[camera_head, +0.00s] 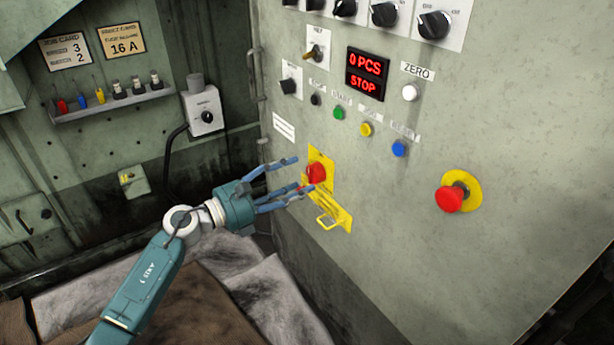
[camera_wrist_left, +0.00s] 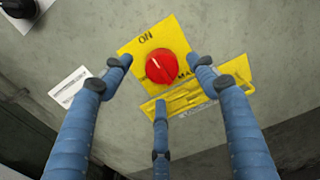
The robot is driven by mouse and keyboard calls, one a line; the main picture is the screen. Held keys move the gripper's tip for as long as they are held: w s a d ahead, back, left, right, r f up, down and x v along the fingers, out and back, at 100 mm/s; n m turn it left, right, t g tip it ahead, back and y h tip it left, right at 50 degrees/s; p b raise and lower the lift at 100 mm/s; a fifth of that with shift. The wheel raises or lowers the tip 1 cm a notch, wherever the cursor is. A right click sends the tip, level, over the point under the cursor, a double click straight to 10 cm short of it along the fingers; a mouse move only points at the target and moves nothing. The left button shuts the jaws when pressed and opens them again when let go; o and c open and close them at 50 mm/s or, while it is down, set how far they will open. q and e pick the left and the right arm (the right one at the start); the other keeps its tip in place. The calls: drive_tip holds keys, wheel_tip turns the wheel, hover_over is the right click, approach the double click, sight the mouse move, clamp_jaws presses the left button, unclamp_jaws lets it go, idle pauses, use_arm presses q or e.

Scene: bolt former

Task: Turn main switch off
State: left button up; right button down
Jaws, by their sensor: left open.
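The main switch is a red rotary knob (camera_head: 316,173) on a yellow plate (camera_head: 323,160), low on the left part of the grey panel. In the left wrist view the red knob (camera_wrist_left: 166,67) sits on the yellow plate (camera_wrist_left: 150,43) marked "ON". A yellow hinged cover (camera_head: 332,216) hangs open below it; it also shows in the left wrist view (camera_wrist_left: 205,96). My left gripper (camera_head: 296,178) is open, its blue fingers spread around the knob from the left. The fingers look apart from the knob, but contact cannot be told. My right gripper is not in view.
A red emergency button (camera_head: 450,199) on a yellow ring stands out to the right. Green (camera_head: 339,112), yellow (camera_head: 366,129) and blue (camera_head: 399,148) buttons lie above, under a display (camera_head: 367,74) reading "0 PCS STOP". A shelf (camera_head: 110,104) and a grey box (camera_head: 203,112) are at left.

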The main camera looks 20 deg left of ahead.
sight(309, 174)
use_arm(q)
drive_tip(key=shift+x, duration=2.05)
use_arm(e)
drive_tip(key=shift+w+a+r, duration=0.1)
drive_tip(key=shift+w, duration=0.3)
use_arm(q)
drive_tip(key=c, duration=1.1)
